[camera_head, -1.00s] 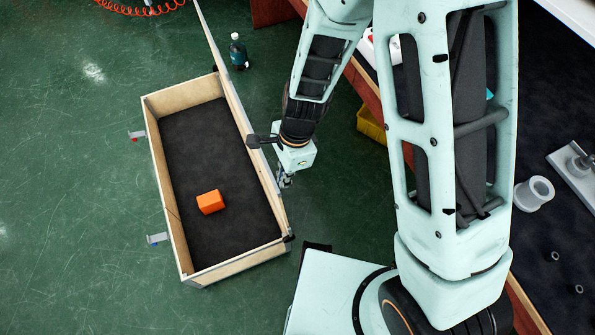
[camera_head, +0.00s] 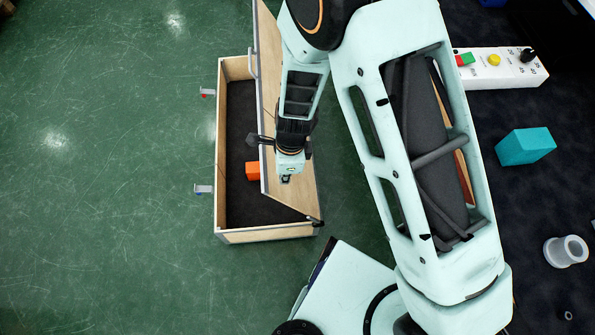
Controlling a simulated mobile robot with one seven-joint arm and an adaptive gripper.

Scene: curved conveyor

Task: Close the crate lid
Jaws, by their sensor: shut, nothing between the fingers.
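The open wooden crate (camera_head: 219,150) stands on the green floor with a dark inside. Its lid (camera_head: 268,60) is hinged on the right side and now leans over the right part of the opening, partly raised. An orange block (camera_head: 252,171) lies inside, partly covered by the lid. My gripper (camera_head: 286,180) is shut and empty at the lid's outer face; I cannot tell whether it touches. My arm hides the lid's middle. Two latches, the upper latch (camera_head: 207,92) and the lower latch (camera_head: 203,189), stick out from the crate's left side.
On the dark table at right are a white button box (camera_head: 500,70), a teal block (camera_head: 526,146) and a grey-white cylinder (camera_head: 566,251). The floor left of the crate is clear. My base is close to the crate's lower right.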

